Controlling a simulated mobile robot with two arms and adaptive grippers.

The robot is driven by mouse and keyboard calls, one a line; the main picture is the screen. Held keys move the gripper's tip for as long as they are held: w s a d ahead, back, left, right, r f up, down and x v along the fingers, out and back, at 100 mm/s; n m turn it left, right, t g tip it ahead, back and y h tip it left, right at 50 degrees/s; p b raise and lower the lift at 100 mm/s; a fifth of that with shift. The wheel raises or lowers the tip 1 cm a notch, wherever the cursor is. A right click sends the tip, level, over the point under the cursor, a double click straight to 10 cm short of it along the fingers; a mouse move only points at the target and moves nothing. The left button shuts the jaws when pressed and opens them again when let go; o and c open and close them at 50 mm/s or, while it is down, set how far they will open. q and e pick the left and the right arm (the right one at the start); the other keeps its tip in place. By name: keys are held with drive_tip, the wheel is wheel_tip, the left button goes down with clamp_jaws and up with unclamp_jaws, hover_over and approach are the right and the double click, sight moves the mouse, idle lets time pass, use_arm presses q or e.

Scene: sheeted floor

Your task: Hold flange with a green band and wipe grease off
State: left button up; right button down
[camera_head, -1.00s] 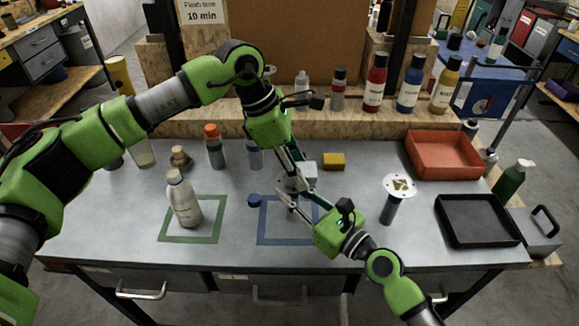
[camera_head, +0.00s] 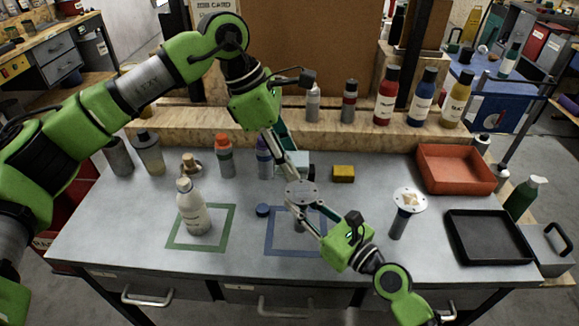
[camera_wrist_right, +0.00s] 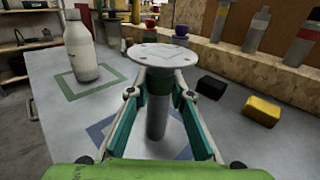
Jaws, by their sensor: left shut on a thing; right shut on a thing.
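My right gripper (camera_head: 313,223) is shut around the stem of the flange (camera_head: 302,193). In the right wrist view, the flange (camera_wrist_right: 165,55) is a pale round plate on a grey stem with a dark green band (camera_wrist_right: 158,107) between the fingers. It stands upright over the blue square; I cannot tell if its foot touches the table. Faint marks show on its top. My left gripper (camera_head: 293,176) points down just behind the flange and is shut on a small pale pad (camera_head: 303,171), partly hidden. The left gripper is not seen in the right wrist view.
A second flange (camera_head: 408,198) with a pale smear stands at right. A red tray (camera_head: 458,178) and a black tray (camera_head: 490,243) lie beyond it. A white bottle (camera_head: 193,215) stands in the green square. A yellow block (camera_head: 343,173) lies behind.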

use_arm(q)
drive_tip(key=shift+r, duration=1)
use_arm(e)
drive_tip(key=c, duration=1.7)
unclamp_jaws()
drive_tip(key=shift+s+d+f, duration=0.1)
drive_tip(key=shift+s+d, duration=0.1)
drive_tip(key=shift+s, duration=0.05)
drive_tip(key=v, duration=1.1)
drive_tip(key=shift+s+d, duration=0.1)
drive_tip(key=shift+s, duration=0.1)
